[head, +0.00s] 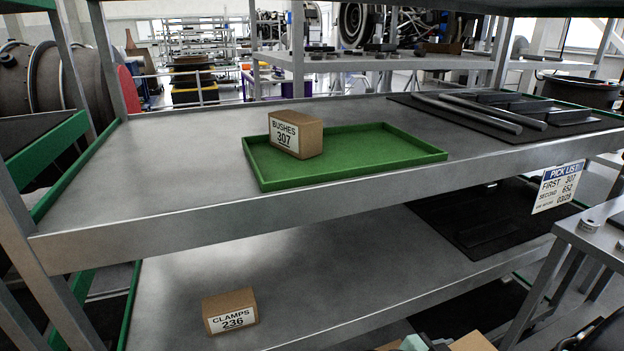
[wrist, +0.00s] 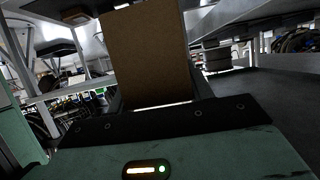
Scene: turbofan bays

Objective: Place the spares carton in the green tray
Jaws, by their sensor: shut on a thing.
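The green tray (head: 350,153) lies on the upper metal shelf in the head view. A brown carton labelled BUSHES 307 (head: 296,134) stands inside it at its left part. A second carton, labelled CLAMPS 236 (head: 230,311), stands on the lower shelf. In the wrist view my gripper (wrist: 155,104) is shut on a plain brown carton (wrist: 145,55), whose visible face shows no label. At the bottom edge of the head view, a small part of brown cardboard (head: 474,342) shows beside teal and dark parts of my arm. The middle and right of the tray are empty.
The pick list sign (head: 558,187) on the shelf's front edge reads FIRST 307, SECOND 652. A dark mat with metal bars (head: 490,113) lies right of the tray. The upper shelf is bare to the tray's left. A grey metal bench (head: 600,237) stands at right.

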